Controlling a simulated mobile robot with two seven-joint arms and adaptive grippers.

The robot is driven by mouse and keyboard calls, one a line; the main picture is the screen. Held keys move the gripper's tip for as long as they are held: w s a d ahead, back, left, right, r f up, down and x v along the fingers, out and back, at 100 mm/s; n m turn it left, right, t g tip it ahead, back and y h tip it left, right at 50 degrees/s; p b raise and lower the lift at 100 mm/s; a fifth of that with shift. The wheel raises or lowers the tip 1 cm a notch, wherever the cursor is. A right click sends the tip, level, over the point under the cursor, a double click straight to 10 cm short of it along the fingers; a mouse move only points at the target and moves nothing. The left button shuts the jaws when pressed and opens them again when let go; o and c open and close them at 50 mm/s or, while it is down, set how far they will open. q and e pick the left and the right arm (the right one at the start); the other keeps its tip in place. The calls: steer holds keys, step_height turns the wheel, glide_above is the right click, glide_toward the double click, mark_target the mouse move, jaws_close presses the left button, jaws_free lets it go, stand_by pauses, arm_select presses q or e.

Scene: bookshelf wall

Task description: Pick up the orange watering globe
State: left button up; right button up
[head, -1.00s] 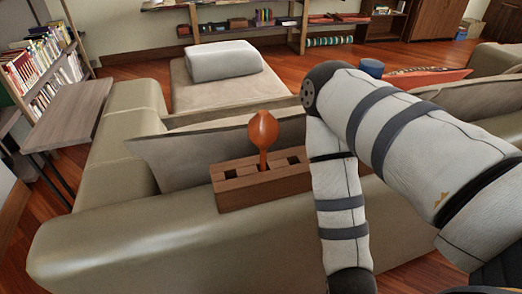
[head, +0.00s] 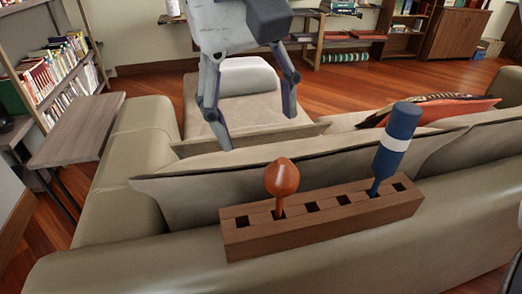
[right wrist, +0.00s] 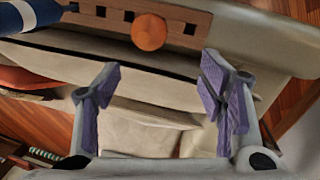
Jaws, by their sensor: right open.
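The orange watering globe (head: 281,179) stands upright with its stem in a slot of a long wooden block (head: 330,228). The block rests on the top of the sofa back. My right gripper (head: 258,134) hangs above and beyond the globe, fingers pointing down, open and empty. In the right wrist view the orange globe (right wrist: 149,32) shows at the top, past the gap between the spread purple-padded fingers (right wrist: 165,85). No finger touches it. My left gripper is in neither view.
A blue bottle-like object with a white band (head: 397,142) stands tilted in another slot of the block, right of the globe. A grey cushion (head: 200,180) leans behind the block. A wooden side table (head: 78,130) and bookshelf stand at left.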

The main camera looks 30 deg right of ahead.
mark_target(279, 165)
steer(key=f, duration=0.1)
steer(key=s+d+f, duration=0.1)
steer(key=s+f, duration=0.1)
steer(key=shift+d+f, duration=0.25)
steer(key=shift+d, duration=0.15)
steer(key=f, duration=0.3)
steer(key=d+f, duration=0.1)
steer(key=f, duration=0.2)
steer(key=shift+d+f, duration=0.15)
steer(key=shift+f, duration=0.1)
steer(key=shift+w+f, duration=0.1)
steer(key=shift+f, duration=0.3)
steer(key=c, duration=1.3)
steer(key=shift+o, duration=0.2)
